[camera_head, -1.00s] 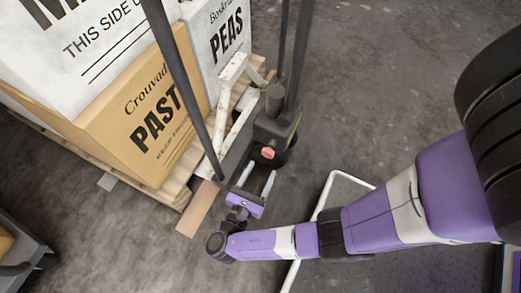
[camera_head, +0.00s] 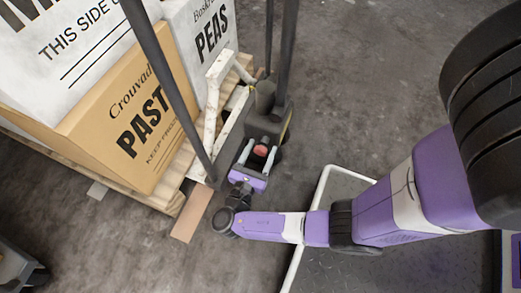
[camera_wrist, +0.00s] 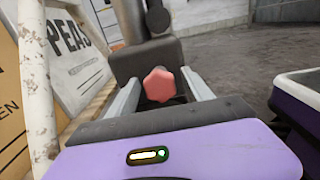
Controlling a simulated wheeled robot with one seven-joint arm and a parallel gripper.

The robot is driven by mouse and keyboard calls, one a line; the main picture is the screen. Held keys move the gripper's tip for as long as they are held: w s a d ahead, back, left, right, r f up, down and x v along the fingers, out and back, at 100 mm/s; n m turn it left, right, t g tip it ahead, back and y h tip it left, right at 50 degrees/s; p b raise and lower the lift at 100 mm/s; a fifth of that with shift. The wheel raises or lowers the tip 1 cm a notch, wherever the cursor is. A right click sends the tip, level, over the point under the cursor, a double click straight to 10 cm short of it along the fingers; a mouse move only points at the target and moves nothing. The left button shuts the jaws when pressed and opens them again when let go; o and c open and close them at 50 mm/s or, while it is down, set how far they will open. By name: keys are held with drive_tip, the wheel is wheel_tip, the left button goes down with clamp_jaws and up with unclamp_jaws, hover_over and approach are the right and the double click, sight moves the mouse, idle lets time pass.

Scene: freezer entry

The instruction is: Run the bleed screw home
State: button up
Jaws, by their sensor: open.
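The bleed screw has a red lobed knob (camera_wrist: 160,85) on the dark pump body of a pallet jack; it also shows in the head view (camera_head: 261,151). My gripper (camera_head: 258,155) is open, with one grey finger on each side of the knob. In the wrist view my gripper (camera_wrist: 159,92) has the knob between its fingers, with a visible gap on both sides. The knob's shank and seat are hidden.
The pallet jack's dark handle bars (camera_head: 165,80) rise close to my gripper. A pallet (camera_head: 165,195) with PAST (camera_head: 140,125) and PEAS (camera_head: 205,45) cartons stands at left. A white-painted frame (camera_head: 215,100) is beside the pump. The floor at upper right is clear.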

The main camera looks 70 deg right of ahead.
clamp_jaws()
